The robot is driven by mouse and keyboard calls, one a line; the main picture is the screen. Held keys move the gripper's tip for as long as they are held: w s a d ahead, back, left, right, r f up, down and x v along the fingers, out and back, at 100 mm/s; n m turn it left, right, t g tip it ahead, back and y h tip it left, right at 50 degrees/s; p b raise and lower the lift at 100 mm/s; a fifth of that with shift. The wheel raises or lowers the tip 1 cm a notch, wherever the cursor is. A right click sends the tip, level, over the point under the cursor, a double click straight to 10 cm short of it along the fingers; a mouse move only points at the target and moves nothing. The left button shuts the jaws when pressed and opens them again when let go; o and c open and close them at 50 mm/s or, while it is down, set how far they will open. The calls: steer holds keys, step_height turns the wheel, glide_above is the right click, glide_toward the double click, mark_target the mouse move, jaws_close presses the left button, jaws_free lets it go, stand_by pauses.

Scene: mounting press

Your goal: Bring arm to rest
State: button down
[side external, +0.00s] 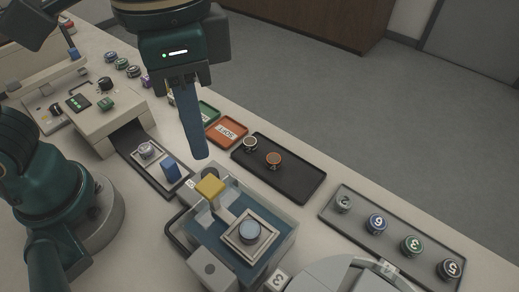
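My gripper (198,148) hangs in the upper middle of the side external view, pointing down. A long blue finger-like part shows below its dark body, above the bench between the console and the press. I see it edge-on, so I cannot tell whether it is open or shut, or whether anything is between its fingers. Its tip appears in front of the bench near a small tray (186,186). The press unit (284,250) with a yellow block (210,187) on it stands below and to the right, apart from the gripper in the picture.
A black tray (300,181) holds two round pieces. A grey tray (330,216) holds several numbered pieces. An orange SOFT tray (240,128) lies behind. A beige console (95,125) stands left. A pale rounded machine part (345,272) is at front right. Floor lies beyond the bench edge.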

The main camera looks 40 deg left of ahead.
steer(key=shift+w, duration=0.1)
steer(key=a+f+n+t, duration=0.3)
steer(key=a+n+t, duration=0.2)
steer(key=a, duration=0.9)
steer(key=shift+a+n+t, duration=0.3)
steer(key=shift+a+n, duration=0.1)
steer(key=shift+n, duration=0.1)
stand_by(0.6)
